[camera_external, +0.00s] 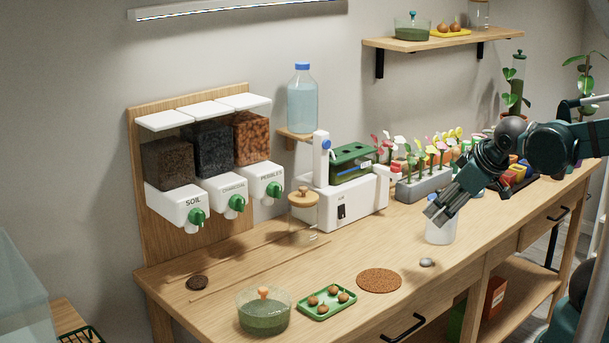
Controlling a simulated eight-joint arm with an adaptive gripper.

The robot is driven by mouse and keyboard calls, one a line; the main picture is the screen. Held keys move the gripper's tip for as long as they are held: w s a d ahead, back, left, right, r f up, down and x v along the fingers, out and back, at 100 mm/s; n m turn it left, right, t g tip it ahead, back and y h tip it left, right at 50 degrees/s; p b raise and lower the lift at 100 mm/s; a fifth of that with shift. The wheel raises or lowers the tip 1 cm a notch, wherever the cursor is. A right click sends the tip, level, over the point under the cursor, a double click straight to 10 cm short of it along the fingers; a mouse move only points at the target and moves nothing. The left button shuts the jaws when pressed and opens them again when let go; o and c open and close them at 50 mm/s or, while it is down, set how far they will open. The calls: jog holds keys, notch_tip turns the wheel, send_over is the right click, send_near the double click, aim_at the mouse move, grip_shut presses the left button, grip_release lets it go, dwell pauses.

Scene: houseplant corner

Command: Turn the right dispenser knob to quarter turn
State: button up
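A three-bin dispenser on a wooden backboard stands at the left in the external view. Its right unit (260,176), labelled PEBBLES, has a green knob (274,190) on its front. The knob's exact turn is too small to read. The middle unit's green knob (237,203) and the SOIL unit's green knob (197,216) sit to its left. My gripper (436,212) points down and left over the right part of the bench, well to the right of the dispenser and apart from the knobs. Its finger gap is too small to judge.
A white machine (352,207) with a green tank and a jar with a wooden lid (303,214) stand between my gripper and the dispenser. A pale cup (441,231) is just below my gripper. A green tray (327,306) and a glass bowl (263,317) are in front.

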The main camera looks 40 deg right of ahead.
jog(key=w+a+n+t+h, duration=0.2)
jog(key=w+n, duration=0.5)
jog(key=w, duration=0.3)
jog(key=n+t+y+p, duration=0.15)
jog(key=n+t, duration=0.65)
jog(key=n, duration=1.1)
send_near(280, 192)
jog(key=shift+w+f+p, duration=0.1)
jog(key=shift+w+p, duration=0.2)
jog(key=shift+w, duration=0.6)
jog(key=shift+w, duration=0.1)
jog(key=shift+w+d+b, duration=0.2)
jog(key=shift+w+b, duration=0.1)
jog(key=shift+w, duration=1.6)
jog(key=shift+w+d+b, duration=0.15)
jog(key=shift+w+b, duration=0.1)
jog(key=shift+w, duration=1.65)
jog(key=shift+c, duration=0.6)
